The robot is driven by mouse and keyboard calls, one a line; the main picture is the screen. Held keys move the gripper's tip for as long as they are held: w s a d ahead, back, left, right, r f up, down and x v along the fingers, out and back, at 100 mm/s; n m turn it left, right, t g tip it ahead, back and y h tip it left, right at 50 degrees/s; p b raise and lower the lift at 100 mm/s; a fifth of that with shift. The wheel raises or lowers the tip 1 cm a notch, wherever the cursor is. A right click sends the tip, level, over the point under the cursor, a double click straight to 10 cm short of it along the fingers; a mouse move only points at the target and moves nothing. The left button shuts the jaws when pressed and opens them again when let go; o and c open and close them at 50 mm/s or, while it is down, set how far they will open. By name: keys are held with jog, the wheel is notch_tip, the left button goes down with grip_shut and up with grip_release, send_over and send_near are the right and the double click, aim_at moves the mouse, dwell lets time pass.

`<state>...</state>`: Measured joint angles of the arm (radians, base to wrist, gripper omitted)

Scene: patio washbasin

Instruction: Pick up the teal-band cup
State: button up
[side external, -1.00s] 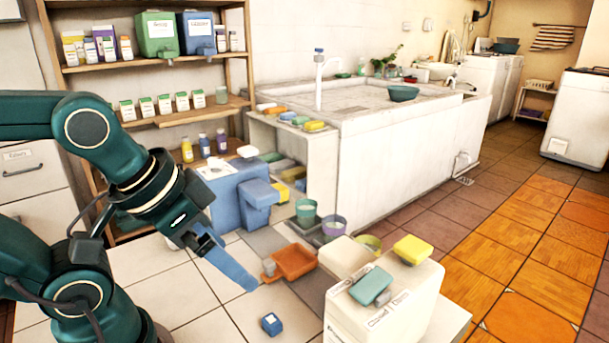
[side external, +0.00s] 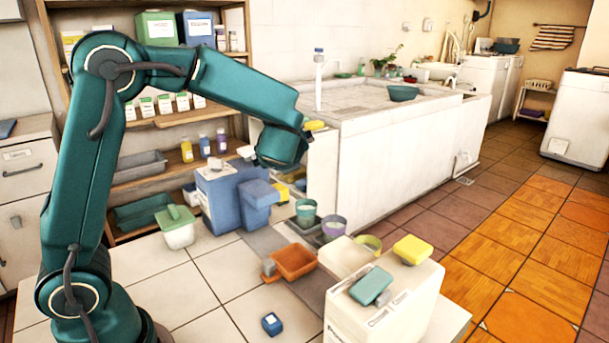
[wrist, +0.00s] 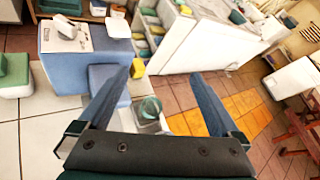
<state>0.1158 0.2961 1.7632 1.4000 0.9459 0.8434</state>
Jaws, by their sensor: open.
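The teal-band cup (side external: 306,213) stands at the front of the grey strip beside the white counter. It also shows in the wrist view (wrist: 150,107), in the gap between my blue fingers, nearer the left one. My gripper (wrist: 163,78) is open with nothing between its fingertips. In the side external view my wrist hangs above and a little left of the cup, clearly apart from it. The fingers cannot be made out there.
A purple-banded cup (side external: 334,227) stands close to the right of the teal one, and a yellow-green cup (side external: 368,245) beyond it. An orange tray (side external: 294,262) lies in front. A blue box (side external: 222,195) stands left. A white block (side external: 385,305) stands front right.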

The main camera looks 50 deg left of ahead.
jog(key=w+f+m, duration=0.3)
jog(key=w+f, duration=0.1)
jog(key=m, duration=0.1)
send_near(306, 204)
jog(key=shift+w+a+r, duration=0.25)
jog(key=shift+a, duration=0.2)
jog(key=shift+w+a+r, duration=0.2)
jog(key=shift+w+a, duration=0.1)
jog(key=shift+a, duration=0.15)
notch_tip(306, 204, down, 2)
jog(key=shift+f, duration=0.2)
jog(key=shift+w+a+f+t, duration=0.15)
jog(key=shift+w+a+f, duration=0.05)
jog(key=shift+w+a, duration=0.3)
jog(key=shift+w+a+f+t, duration=0.15)
jog(key=shift+w+a+f, duration=0.1)
jog(key=shift+w+a, duration=0.25)
jog(key=shift+s+a, duration=0.1)
jog(key=shift+c, duration=0.3)
jog(key=c, duration=1.4)
jog(key=shift+o, duration=0.2)
jog(key=shift+r, duration=0.1)
